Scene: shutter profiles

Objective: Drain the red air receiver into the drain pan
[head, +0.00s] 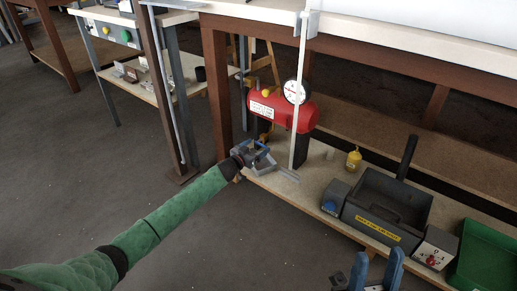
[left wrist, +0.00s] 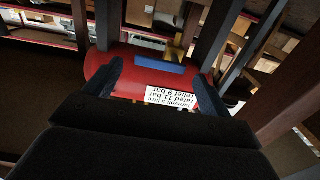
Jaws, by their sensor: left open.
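My right gripper (head: 378,261) is open at the bottom edge.
A white upright post (head: 301,125) stands before the receiver's right side. On the shelf to the right are a small yellow bottle (head: 354,158), a dark labelled bin (head: 384,212), a switch box (head: 434,251) and a green crate (head: 487,260). The grey floor in front is clear.

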